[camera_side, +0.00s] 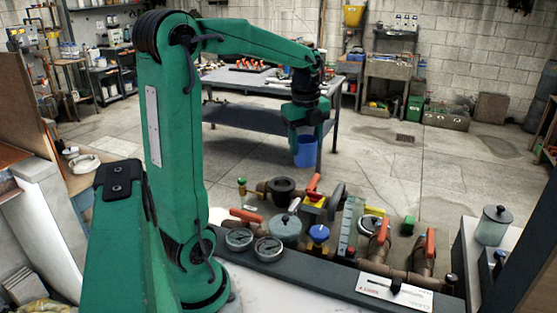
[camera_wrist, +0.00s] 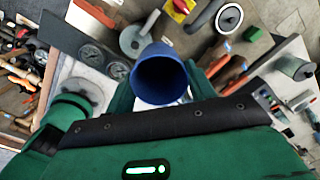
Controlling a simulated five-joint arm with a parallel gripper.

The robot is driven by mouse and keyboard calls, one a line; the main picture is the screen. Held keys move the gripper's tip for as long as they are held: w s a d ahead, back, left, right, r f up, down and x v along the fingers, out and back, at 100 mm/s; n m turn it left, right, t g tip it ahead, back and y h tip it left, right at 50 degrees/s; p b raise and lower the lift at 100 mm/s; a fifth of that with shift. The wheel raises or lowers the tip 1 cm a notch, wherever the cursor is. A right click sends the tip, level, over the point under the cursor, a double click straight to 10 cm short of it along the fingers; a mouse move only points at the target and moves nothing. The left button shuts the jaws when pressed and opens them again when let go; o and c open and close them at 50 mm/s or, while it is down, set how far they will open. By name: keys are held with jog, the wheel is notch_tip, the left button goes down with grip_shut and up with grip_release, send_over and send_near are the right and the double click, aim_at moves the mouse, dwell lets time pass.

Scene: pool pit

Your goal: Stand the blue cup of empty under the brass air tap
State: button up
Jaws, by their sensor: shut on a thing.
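The blue cup (camera_side: 305,153) hangs upright below my gripper (camera_side: 306,135), in the air above and behind the pipework. In the wrist view my green jaws are shut on the cup (camera_wrist: 161,80), one on each side. Its open mouth faces the camera, and the inside is plain dark blue with no contents that I can make out.
Below the cup are pipes with red-orange handles (camera_side: 381,230), a grey-lidded pot (camera_side: 285,228), a blue-topped knob (camera_side: 318,233) and two gauges (camera_side: 268,249). A glass jar (camera_side: 493,226) stands at the right. A workbench (camera_side: 262,120) is behind. The air around the cup looks clear.

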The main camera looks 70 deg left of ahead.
jog(key=s+a+m, duration=0.3)
jog(key=s+a, duration=0.6)
jog(key=a, duration=0.5)
notch_tip(320, 180, down, 16)
jog(key=shift+s+d+f, duration=0.1)
notch_tip(320, 180, down, 14)
jog(key=shift+r, duration=0.25)
jog(key=shift+w+a, duration=1.5)
jog(key=shift+s+f, duration=0.1)
jog(key=shift+f, duration=0.45)
jog(key=shift+f, duration=0.15)
